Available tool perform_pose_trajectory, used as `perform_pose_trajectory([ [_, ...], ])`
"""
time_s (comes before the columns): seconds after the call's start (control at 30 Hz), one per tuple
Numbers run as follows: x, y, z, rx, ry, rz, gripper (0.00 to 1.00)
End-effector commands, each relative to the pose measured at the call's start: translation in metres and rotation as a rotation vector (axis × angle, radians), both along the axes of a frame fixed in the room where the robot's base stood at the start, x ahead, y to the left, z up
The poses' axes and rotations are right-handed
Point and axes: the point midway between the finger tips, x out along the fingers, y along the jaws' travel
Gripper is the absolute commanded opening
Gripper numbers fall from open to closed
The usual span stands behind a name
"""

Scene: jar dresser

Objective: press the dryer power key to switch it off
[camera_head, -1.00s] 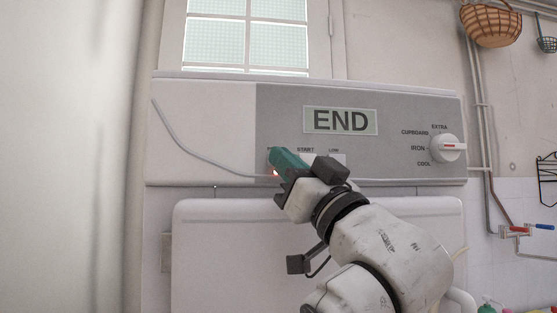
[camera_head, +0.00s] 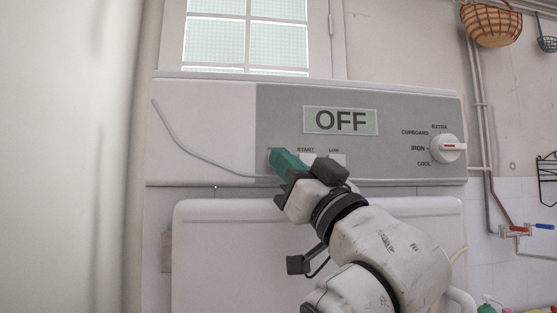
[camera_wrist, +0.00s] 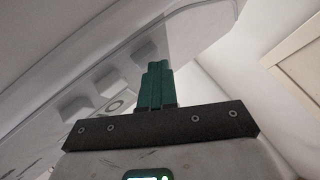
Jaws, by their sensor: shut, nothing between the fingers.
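The dryer's control panel (camera_head: 400,105) spans the head view, and its display (camera_head: 340,121) reads OFF. My gripper (camera_head: 274,153) has shut green fingers at the panel's left key spot, left of the START label. Square keys (camera_wrist: 72,106) show to the left of the fingers there.
A white dial (camera_head: 447,148) with IRON, CUPBOARD, EXTRA and COOL labels is at the panel's right. A wicker basket (camera_head: 491,24) hangs at the upper right. Pipes with a red-handled tap (camera_head: 516,229) run down the right wall.

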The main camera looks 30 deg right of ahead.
Motion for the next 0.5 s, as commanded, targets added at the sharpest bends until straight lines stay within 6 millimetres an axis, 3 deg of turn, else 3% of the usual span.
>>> perform_pose_trajectory([
  [0.27, -0.001, 0.0, 0.0, 0.0, 0.001, -0.001, 0.0],
  [0.5, -0.02, 0.007, 0.001, 0.0, -0.002, 0.002, 0.0],
])
